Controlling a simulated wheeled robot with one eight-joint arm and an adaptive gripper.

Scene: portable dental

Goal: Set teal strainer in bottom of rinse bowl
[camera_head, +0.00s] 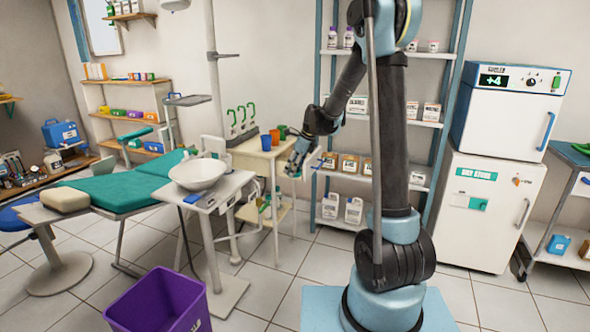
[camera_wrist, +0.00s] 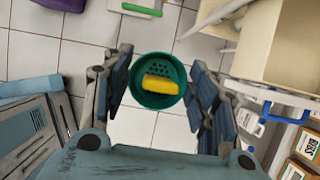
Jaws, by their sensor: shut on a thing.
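The teal strainer (camera_wrist: 146,98) is a round cup with a perforated bottom, seen from above in the wrist view. A yellow piece (camera_wrist: 162,85) lies inside it. My gripper (camera_wrist: 160,75) is shut on the strainer, with fingers on its left and right sides, holding it above the tiled floor. The white rinse bowl (camera_head: 197,174) stands to the left of my gripper. Its inside bottom is not clear; I cannot identify it in the wrist view.
The bowl sits on a white stand (camera_head: 230,186) beside the teal dental chair (camera_head: 112,190). A purple bin (camera_head: 160,302) stands on the floor in front. The cream side table (camera_head: 262,154) holds cups. A stocked shelf rack (camera_head: 384,120) stands behind my arm.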

